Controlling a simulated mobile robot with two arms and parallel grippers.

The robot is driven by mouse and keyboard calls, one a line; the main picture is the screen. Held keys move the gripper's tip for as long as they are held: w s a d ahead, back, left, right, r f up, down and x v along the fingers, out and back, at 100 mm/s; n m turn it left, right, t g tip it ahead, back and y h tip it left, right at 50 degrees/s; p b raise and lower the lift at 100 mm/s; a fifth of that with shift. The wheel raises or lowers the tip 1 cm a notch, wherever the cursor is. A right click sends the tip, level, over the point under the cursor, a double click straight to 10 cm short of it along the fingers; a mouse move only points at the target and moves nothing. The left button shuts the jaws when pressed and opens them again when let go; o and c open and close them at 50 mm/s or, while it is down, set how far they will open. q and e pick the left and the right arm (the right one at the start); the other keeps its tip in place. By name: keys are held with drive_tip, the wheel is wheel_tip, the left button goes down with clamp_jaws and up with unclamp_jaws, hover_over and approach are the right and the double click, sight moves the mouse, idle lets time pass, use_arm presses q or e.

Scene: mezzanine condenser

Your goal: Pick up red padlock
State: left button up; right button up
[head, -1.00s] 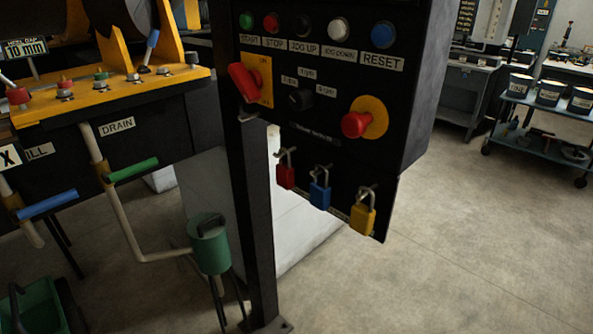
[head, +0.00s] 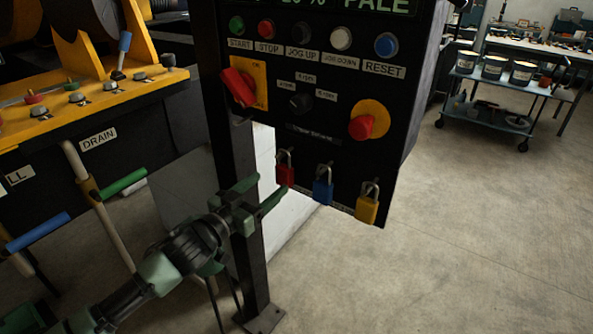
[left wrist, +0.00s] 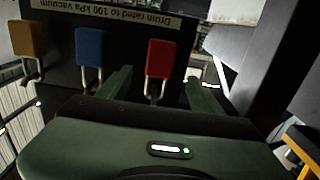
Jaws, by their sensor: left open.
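The red padlock (head: 286,175) hangs by its shackle from a hook at the lower left of the black control panel. It also shows in the left wrist view (left wrist: 160,58), where the picture is upside down. My left gripper (head: 271,188) is open and empty, just left of the red padlock in the head view. In the left wrist view its two fingers (left wrist: 160,88) stand on either side of the padlock's line, with the padlock beyond them. I see no contact. My right gripper is not in view.
A blue padlock (head: 322,190) hangs close beside the red one, with a yellow padlock (head: 367,209) farther right. The panel's dark post (head: 250,262) stands close to my left gripper. A red emergency button (head: 361,127) sits above.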

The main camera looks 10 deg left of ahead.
sight(281, 172)
use_arm(q)
drive_tip(key=p+x, duration=0.2)
drive_tip(key=x, duration=0.4)
drive_tip(key=shift+w+d+r, duration=0.15)
drive_tip(key=shift+w+r, duration=0.05)
drive_tip(key=shift+w, duration=0.15)
drive_tip(key=shift+w+d+f, duration=0.2)
drive_tip(key=shift+w+d, duration=0.05)
drive_tip(key=shift+w, duration=0.3)
drive_tip(key=shift+s, duration=0.1)
drive_tip(key=c, duration=1.4)
clamp_jaws()
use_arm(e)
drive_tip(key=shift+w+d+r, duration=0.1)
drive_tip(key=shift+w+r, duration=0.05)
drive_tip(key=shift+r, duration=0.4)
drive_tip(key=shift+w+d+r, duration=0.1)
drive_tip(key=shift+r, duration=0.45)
use_arm(q)
drive_tip(key=shift+r, duration=0.15)
drive_tip(key=shift+r, duration=0.6)
drive_tip(key=b+v, duration=0.4)
drive_tip(key=v, duration=1.4)
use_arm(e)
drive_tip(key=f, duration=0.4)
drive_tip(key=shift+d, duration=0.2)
